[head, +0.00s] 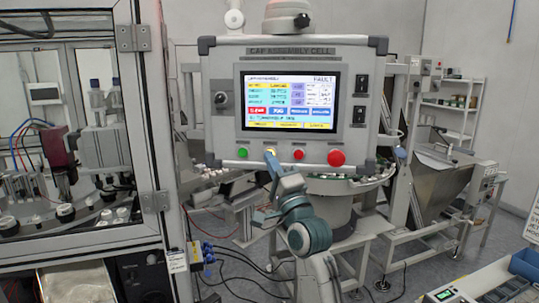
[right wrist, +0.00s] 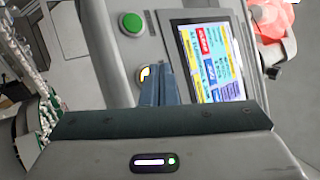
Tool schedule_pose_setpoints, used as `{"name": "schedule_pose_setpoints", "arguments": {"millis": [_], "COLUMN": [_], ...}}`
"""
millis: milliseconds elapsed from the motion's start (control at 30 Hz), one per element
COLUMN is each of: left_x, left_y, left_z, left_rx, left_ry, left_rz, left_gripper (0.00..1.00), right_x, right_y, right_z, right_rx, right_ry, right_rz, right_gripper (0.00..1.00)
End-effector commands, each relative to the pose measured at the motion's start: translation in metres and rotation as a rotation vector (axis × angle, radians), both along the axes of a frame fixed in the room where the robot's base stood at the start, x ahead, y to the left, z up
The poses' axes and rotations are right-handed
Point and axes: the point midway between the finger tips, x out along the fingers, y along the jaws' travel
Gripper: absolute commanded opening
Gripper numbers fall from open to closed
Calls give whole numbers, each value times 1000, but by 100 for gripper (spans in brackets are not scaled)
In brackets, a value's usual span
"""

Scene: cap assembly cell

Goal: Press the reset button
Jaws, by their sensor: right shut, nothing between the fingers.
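The control panel (head: 225,125) carries a row of buttons below its screen. A lit yellow-white button (head: 271,151) sits between a green button (head: 242,153) and a small red button (head: 298,154); button labels are too small to read. My right gripper (head: 271,160) is shut and empty, its tips at the lit button and partly covering it. In the right wrist view the shut fingers (right wrist: 160,84) overlap the lit button (right wrist: 145,72), with the green button (right wrist: 132,23) clear above. I cannot tell whether the tips touch it. My left gripper is not in view.
A large red mushroom button (head: 336,157) is at the row's right end. The screen (head: 290,100) shows FAULT. A glazed machine frame (head: 150,120) stands close on the left. A steel hopper (head: 445,175) stands at the right.

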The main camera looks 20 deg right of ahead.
Motion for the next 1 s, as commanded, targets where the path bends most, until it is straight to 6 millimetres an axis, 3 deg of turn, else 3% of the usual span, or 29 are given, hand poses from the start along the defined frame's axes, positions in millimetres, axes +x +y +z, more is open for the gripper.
{"name": "schedule_pose_setpoints", "arguments": {"millis": [267, 1000], "left_x": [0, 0], "left_y": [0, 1], "left_z": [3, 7], "left_rx": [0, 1], "left_ry": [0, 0], "left_rz": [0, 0], "left_gripper": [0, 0], "right_x": [7, 5], "right_y": [-4, -2], "right_z": [1, 1], "right_rx": [-1, 0], "right_ry": [0, 0], "right_rz": [-1, 0], "right_gripper": [0, 0]}}
